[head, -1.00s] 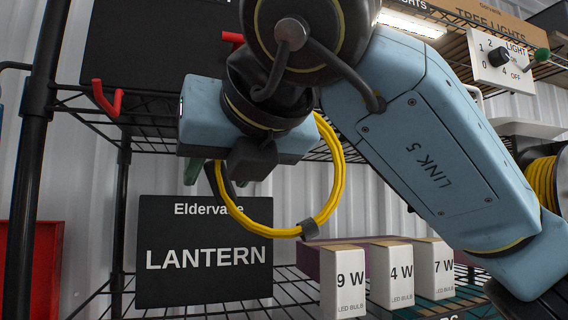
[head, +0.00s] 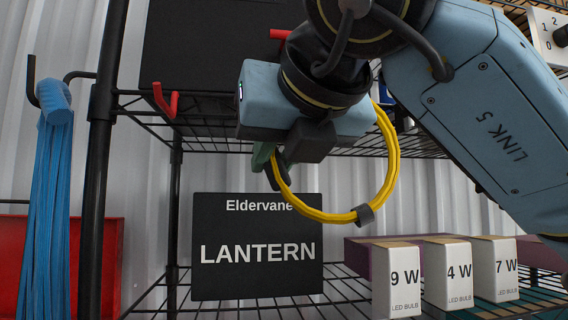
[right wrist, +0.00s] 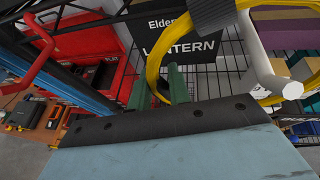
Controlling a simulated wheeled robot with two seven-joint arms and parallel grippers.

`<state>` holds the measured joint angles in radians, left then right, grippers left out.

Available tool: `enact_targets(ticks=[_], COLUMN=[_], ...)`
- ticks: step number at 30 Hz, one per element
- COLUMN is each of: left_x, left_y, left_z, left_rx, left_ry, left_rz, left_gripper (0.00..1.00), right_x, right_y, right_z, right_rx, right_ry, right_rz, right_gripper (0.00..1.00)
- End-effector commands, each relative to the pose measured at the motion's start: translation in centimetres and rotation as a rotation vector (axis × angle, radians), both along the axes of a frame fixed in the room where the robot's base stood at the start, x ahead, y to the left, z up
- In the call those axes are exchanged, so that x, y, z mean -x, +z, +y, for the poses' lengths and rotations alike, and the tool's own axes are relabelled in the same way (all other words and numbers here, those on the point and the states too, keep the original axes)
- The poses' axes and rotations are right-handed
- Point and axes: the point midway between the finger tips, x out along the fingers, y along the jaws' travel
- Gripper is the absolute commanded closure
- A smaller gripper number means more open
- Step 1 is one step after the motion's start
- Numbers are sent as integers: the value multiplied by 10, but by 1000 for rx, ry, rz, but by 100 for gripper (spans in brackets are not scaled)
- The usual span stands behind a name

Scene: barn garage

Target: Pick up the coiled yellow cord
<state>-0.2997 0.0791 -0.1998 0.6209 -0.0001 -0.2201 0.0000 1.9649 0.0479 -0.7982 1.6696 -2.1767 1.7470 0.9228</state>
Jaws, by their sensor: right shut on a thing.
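The coiled yellow cord (head: 390,155) hangs as a ring from my right gripper (head: 271,168), with a dark band at its lower right. It hangs in the air in front of the wire shelf. The right gripper is shut on the left side of the ring; the gripper's body and fingers hide part of the cord. In the right wrist view the cord (right wrist: 153,72) passes at the green fingers (right wrist: 160,88) and curves off to the right. My left gripper is not in view.
A black lantern box (head: 257,270) and white bulb boxes (head: 397,285) stand on the lower shelf. A red hook (head: 166,100) sticks out from the upper shelf. Blue cord (head: 48,200) hangs at the left, beside a black post (head: 100,150). A pale rod (right wrist: 256,55) is near the cord.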

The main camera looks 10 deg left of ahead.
Motion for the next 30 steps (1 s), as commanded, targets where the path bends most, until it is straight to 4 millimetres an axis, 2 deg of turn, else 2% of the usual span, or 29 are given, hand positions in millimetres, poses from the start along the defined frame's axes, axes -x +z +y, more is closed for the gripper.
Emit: enact_targets(ticks=[6, 11, 21, 25, 30], left_x=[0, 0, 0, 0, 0], left_y=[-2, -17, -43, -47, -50], left_z=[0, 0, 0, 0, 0], left_rx=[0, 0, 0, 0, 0], left_ry=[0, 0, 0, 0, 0], left_rz=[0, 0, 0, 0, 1], left_gripper=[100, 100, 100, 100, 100], right_x=[1, 35, 117, 138, 153], right_y=[28, 23, 22, 23, 24], right_z=[-1, -20, -66, -77, -86], right_rx=[-2, -1, -1, 0, 0], right_ry=[-1, 1, -1, 0, 0], right_rz=[-3, -8, -7, -5, -2], right_gripper=[100, 100, 100, 100, 100])
